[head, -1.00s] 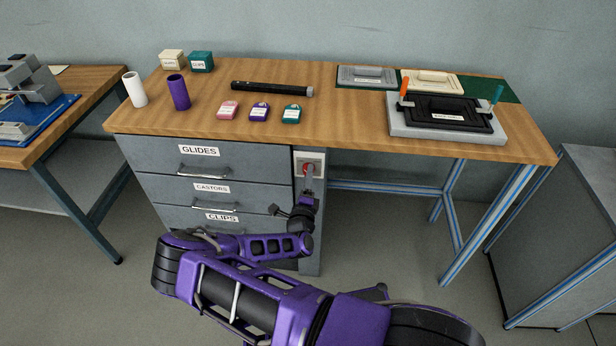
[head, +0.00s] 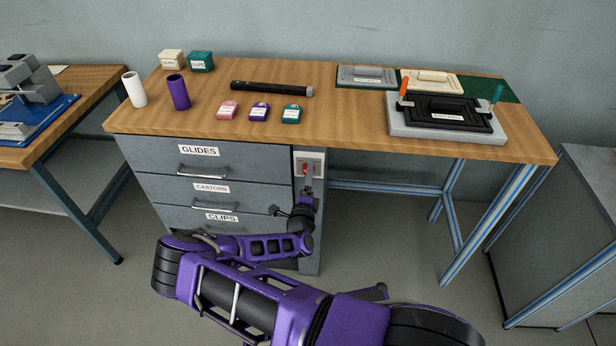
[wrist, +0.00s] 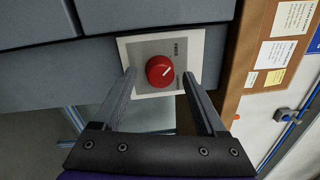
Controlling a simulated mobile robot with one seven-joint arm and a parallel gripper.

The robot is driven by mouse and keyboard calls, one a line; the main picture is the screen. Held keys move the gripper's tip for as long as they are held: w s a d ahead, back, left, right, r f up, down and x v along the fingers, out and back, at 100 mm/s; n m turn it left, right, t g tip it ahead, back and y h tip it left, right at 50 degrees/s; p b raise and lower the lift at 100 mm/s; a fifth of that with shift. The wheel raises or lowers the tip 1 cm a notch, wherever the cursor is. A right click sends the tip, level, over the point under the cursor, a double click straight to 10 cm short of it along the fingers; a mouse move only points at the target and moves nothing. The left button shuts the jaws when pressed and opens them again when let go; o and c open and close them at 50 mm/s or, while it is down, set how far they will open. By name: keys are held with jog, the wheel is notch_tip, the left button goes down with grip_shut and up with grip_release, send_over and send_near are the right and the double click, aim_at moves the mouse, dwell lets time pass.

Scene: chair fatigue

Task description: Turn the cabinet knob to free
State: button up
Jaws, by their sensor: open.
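The red knob (wrist: 160,71) sits on a pale square plate (wrist: 141,48) with small lettering, one word seeming to read FREE. The knob's white mark points to the upper right in the wrist view. In the head view the plate (head: 319,157) is at the top of the cabinet's right post, and the knob (head: 305,169) is partly covered by a finger. My gripper (wrist: 159,76) is open, its fingertips on either side of the knob with gaps showing. My gripper (head: 309,177) also shows in the head view, in front of the plate.
The grey cabinet (head: 150,154) with labelled drawers and bar handles is left of the plate. The wooden bench top (head: 350,125) overhangs above it, with small boxes, cylinders and a clamped fixture. Open legroom lies to the right of the post.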

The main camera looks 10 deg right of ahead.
jog(key=shift+s, duration=0.1)
jog(key=v, duration=1.7)
jog(key=shift+a, duration=0.15)
